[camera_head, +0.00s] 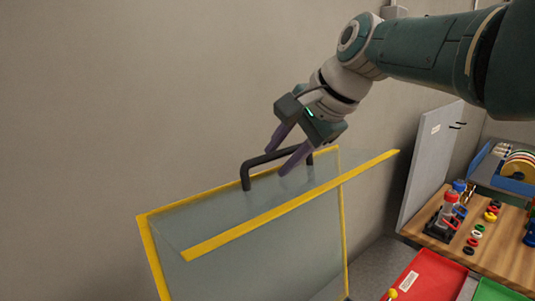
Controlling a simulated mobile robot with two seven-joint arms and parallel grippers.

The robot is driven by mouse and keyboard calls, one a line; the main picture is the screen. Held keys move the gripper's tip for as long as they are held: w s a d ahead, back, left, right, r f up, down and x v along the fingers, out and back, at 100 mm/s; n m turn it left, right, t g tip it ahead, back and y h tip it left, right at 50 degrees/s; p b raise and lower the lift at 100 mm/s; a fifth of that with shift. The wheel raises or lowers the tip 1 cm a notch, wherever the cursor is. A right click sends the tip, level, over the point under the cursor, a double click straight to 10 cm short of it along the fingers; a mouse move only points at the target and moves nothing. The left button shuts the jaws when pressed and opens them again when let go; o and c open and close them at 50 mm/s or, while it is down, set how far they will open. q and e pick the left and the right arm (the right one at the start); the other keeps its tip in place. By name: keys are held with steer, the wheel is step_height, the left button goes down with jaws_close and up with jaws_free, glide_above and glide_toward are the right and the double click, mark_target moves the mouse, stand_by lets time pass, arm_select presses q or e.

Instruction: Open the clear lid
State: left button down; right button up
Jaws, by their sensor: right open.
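The clear lid (262,227) is a see-through panel with yellow edging, in the middle of the head view. A yellow-edged strip juts from it toward the right, and the lid looks tilted up in front of the wall. A black bar handle (248,171) sits at its top edge. My right gripper (281,162) is at the handle, its two purple fingers open and pointing down. The fingers appear on either side of the bar; I cannot tell whether they touch it. My left gripper is not in view.
A wooden bench (510,248) at the right holds small bottles, coloured rings and a blue rack (511,184). A red tray (430,277) and a green one (494,291) lie at its front. A grey upright panel (431,165) stands behind. The wall backs the lid.

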steer(key=shift+d+f, duration=0.1)
steer(key=p+v, duration=0.2)
steer(key=p, duration=0.1)
steer(key=shift+r, duration=0.3)
steer(key=shift+s+d+r, duration=0.2)
steer(key=shift+s, duration=0.1)
steer(key=b+v, duration=0.1)
steer(key=v, duration=0.6)
steer(key=shift+b, duration=0.35)
steer(key=shift+a, duration=0.1)
